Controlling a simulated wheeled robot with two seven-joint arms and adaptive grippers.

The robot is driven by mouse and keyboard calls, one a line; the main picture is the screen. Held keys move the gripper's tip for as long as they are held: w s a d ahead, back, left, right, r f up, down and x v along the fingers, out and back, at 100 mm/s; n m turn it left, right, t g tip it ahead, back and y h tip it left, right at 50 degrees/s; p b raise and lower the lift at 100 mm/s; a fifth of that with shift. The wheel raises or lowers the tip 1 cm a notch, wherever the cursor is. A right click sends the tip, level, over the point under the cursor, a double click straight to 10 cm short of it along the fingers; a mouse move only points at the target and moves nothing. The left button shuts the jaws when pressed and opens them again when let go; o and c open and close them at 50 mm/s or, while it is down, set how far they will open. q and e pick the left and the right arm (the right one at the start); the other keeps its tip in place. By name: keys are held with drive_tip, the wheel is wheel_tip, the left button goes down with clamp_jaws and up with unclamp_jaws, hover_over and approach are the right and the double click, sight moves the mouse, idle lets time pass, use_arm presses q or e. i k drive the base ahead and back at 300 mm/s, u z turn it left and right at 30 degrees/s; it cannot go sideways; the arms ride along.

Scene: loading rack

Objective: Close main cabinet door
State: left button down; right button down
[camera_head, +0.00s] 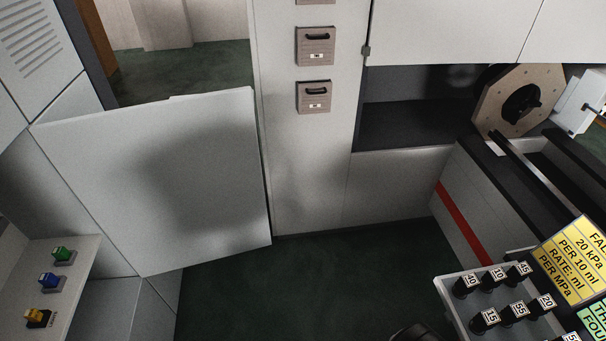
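A large pale grey door panel (160,180) stands at the left, between the left cabinet (45,55) and the tall central cabinet (305,170). Its right edge lies along the central cabinet's left side. Its left edge reaches the left cabinet's face. I take it for the main cabinet door. It stands at an angle to the central cabinet's front, and a soft dark shadow falls across it. Which side is hinged, and whether it is latched, I cannot tell. Neither of my grippers shows clearly in this view.
Green floor (300,290) is clear in front of the door. A tray of numbered black weights (505,300) and yellow and green signs (575,265) stand at lower right. A ledge with coloured switches (55,262) is at lower left.

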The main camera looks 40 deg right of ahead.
sight(176, 183)
drive_tip(key=z, duration=0.35)
drive_tip(key=k, duration=0.8)
drive_tip(key=z, duration=1.15)
drive_tip(key=i, duration=1.4)
drive_tip(key=u, duration=1.05)
drive_tip(key=i, duration=0.55)
drive_tip(key=u, duration=0.6)
